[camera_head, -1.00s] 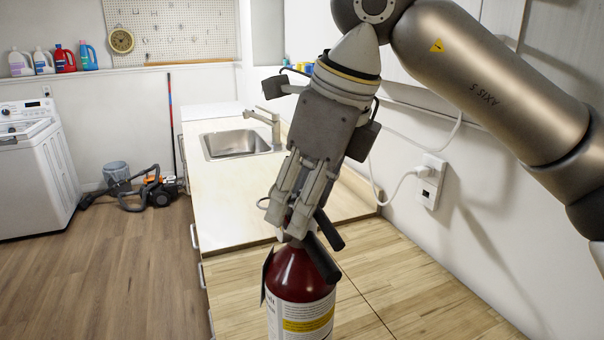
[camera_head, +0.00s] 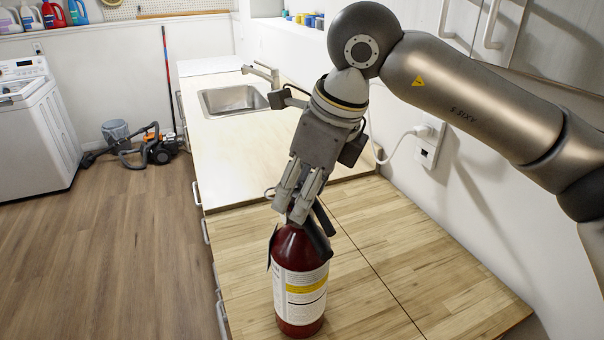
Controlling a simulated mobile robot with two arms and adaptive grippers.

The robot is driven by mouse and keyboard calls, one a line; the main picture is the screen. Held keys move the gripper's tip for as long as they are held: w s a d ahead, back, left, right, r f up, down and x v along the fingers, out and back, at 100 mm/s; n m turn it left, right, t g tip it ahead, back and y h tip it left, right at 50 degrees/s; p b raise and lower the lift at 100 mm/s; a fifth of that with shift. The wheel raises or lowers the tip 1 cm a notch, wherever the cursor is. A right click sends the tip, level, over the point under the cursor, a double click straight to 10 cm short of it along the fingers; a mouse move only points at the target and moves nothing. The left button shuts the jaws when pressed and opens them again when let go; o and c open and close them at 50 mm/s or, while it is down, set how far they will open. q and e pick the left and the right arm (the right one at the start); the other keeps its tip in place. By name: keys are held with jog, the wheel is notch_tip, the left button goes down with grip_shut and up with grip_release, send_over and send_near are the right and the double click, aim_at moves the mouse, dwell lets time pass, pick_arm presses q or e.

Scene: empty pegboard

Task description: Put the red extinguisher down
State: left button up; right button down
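The red extinguisher (camera_head: 299,283) is upright at the near left part of the wooden counter (camera_head: 390,255). Its base appears to be at the counter surface, but I cannot tell for sure whether it touches. It has a white label with a yellow band and a black handle at the top. My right gripper (camera_head: 297,210) comes down from above, with its fingers closed around the valve and handle at the extinguisher's top. The fingertips partly hide the handle. My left gripper is out of view.
A pale counter with a sink (camera_head: 233,99) and faucet (camera_head: 262,72) lies behind. A wall outlet with a white plug (camera_head: 426,140) is at the right. Wooden counter right of the extinguisher is clear. A washer (camera_head: 35,130) and a vacuum (camera_head: 150,147) stand at left.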

jog(key=shift+a+r, duration=0.1)
jog(key=shift+r, duration=0.25)
jog(key=c, duration=1.1)
grip_release()
jog(key=shift+s+f, duration=0.1)
jog(key=shift+f, duration=0.3)
jog(key=o, duration=0.5)
jog(key=shift+s+r, duration=0.1)
jog(key=b+v, duration=0.2)
jog(key=v, duration=1)
jog(key=shift+r+b, duration=0.1)
jog(key=shift+b, duration=0.2)
